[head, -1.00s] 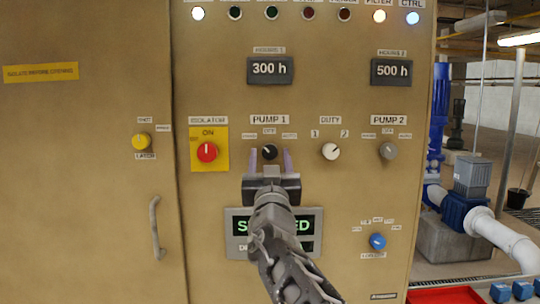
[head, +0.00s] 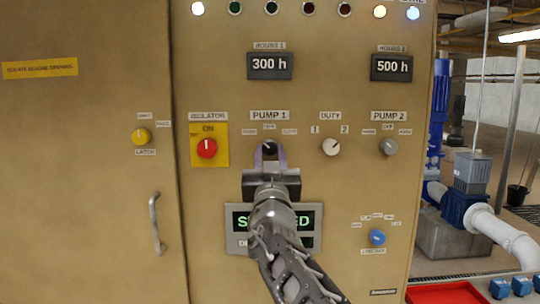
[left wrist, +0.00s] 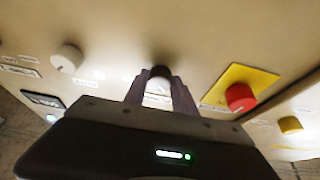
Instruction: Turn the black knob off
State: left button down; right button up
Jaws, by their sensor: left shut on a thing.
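The black knob (head: 269,147) sits on the tan cabinet panel under the PUMP 1 label. Its pointer line is hard to read behind the fingers. My left gripper (head: 269,152) is shut on the black knob, with one purple finger on each side of it. In the left wrist view the black knob (left wrist: 160,76) shows between the two fingertips (left wrist: 159,80). My right gripper is not in view.
A red isolator knob (head: 207,148) on a yellow plate is to the left. A white DUTY knob (head: 331,146) and a grey PUMP 2 knob (head: 388,147) are to the right. A green-lettered display (head: 236,221) is partly behind my arm. A door handle (head: 155,222) juts out.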

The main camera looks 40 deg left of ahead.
pick_arm(q)
jog(key=shift+m, duration=0.5)
jog(key=shift+a+m+t+h+b, duration=0.1)
jog(key=shift+m+t+h+b, duration=0.25)
jog(key=shift+m+h, duration=0.25)
jog(key=m+h, duration=0.1)
jog(key=m, duration=0.2)
jog(key=shift+s+t+h, duration=0.1)
jog(key=shift+t+h, duration=0.2)
jog(key=shift+t, duration=0.05)
jog(key=m+h, duration=0.1)
jog(key=m, duration=0.1)
jog(key=m+h+p, duration=0.1)
jog(key=m, duration=0.1)
jog(key=shift+s+a+r+m, duration=0.1)
jog(key=shift+a+r+m, duration=0.1)
jog(key=shift+m, duration=0.2)
jog(key=shift+m+h+p, duration=0.55)
jog(key=shift+m+h, duration=0.05)
jog(key=shift+m, duration=0.6)
jog(key=c, duration=1)
grip_release()
